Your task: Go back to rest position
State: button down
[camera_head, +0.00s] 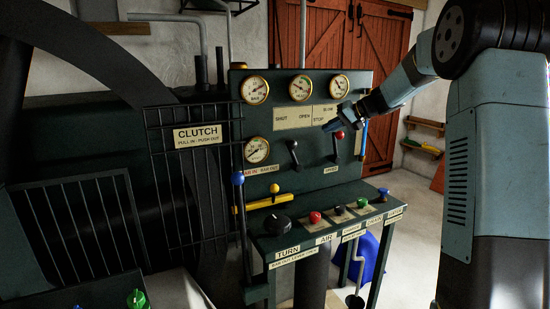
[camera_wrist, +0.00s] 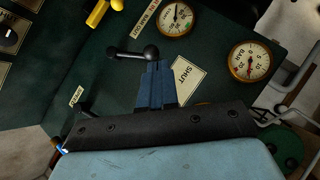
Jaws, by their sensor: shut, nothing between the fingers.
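My gripper (camera_head: 331,126) is in front of the dark green control panel (camera_head: 362,88), near the red-knobbed lever (camera_head: 337,147) under the SLOW and STOP labels. In the wrist view my gripper's blue fingers (camera_wrist: 157,70) are together and hold nothing. A lever with a black ball knob (camera_wrist: 151,52) shows just beyond the fingertips there; I cannot tell whether they touch. In the head view the black-knobbed lever (camera_head: 294,153) stands left of my gripper, below the SHUT and OPEN label. My arm reaches in from the right.
Several round gauges (camera_head: 300,87) are on the panel. A bench (camera_head: 330,228) with coloured knobs juts out below. A blue-knobbed lever (camera_head: 240,210) and barred guard (camera_head: 185,170) stand left. Open floor (camera_head: 412,205) lies to the right, before wooden doors (camera_head: 385,60).

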jog(key=s+a+r+g+h, duration=0.1)
jog(key=s+a+r+h, duration=0.15)
jog(key=s, duration=1.05)
jog(key=s+d+f+h, duration=0.2)
jog(key=s, duration=0.9)
jog(key=s+d+f+h, duration=0.2)
jog(key=s+h, duration=0.1)
jog(key=s, duration=0.9)
jog(key=s+d+f+h, duration=0.1)
jog(key=s+f+h, duration=0.1)
jog(key=s, duration=1)
jog(key=shift+d+f, duration=0.15)
jog(key=shift+d, duration=0.25)
